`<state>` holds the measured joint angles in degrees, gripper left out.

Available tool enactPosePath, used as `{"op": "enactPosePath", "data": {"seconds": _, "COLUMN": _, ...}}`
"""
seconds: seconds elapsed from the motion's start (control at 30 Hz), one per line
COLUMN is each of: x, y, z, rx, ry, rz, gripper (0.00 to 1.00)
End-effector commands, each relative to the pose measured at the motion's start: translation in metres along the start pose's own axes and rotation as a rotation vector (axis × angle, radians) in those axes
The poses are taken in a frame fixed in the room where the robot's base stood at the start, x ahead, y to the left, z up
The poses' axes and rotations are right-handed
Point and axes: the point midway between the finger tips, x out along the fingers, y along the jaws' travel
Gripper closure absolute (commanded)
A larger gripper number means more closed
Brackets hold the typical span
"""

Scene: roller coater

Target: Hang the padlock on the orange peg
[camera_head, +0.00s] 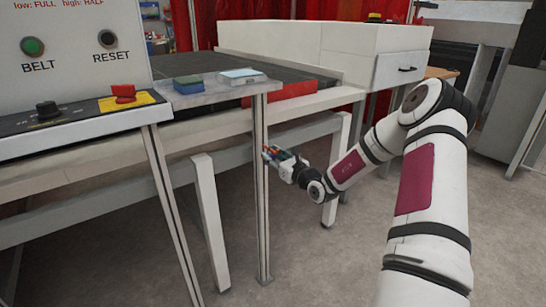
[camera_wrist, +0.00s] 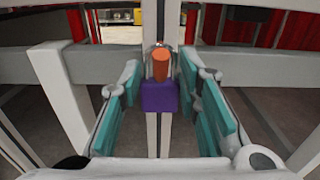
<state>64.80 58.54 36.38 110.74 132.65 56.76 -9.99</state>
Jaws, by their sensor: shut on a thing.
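The purple padlock (camera_wrist: 159,97) is upright between the teal finger pads of my gripper (camera_wrist: 161,82), which is shut on it. The orange peg (camera_wrist: 160,66) points towards the wrist camera just above the padlock's body. A thin grey shackle arc shows around the top of the peg, and the peg appears to lie inside it; the exact contact is too small to tell. In the head view my gripper (camera_head: 277,154) is at the metal post, below the grey shelf; the padlock and peg are hard to make out there.
The metal post (camera_head: 261,200) holds up the shelf (camera_head: 222,91), which carries a blue-green block (camera_head: 188,84) and a pale blue box (camera_head: 241,76). A white table leg (camera_head: 211,215) and frame rails stand close behind. The floor (camera_head: 330,270) to the right is clear.

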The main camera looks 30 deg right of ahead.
Motion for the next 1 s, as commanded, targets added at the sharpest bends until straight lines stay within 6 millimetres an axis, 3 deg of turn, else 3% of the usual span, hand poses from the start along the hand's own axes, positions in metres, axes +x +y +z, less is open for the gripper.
{"op": "enactPosePath", "data": {"seconds": 0.2, "x": 0.000, "y": 0.000, "z": 0.000, "rx": 0.000, "ry": 0.000, "rz": 0.000, "gripper": 0.98}}
{"op": "enactPosePath", "data": {"seconds": 0.23, "x": 0.000, "y": 0.000, "z": 0.000, "rx": 0.000, "ry": 0.000, "rz": 0.000, "gripper": 0.63}}
{"op": "enactPosePath", "data": {"seconds": 0.3, "x": 0.000, "y": 0.000, "z": 0.000, "rx": 0.000, "ry": 0.000, "rz": 0.000, "gripper": 0.47}}
{"op": "enactPosePath", "data": {"seconds": 0.73, "x": -0.007, "y": -0.001, "z": 0.000, "rx": 0.000, "ry": 0.002, "rz": -0.001, "gripper": 0.46}}
{"op": "enactPosePath", "data": {"seconds": 1.0, "x": -0.055, "y": -0.001, "z": 0.000, "rx": 0.000, "ry": 0.002, "rz": -0.001, "gripper": 0.46}}
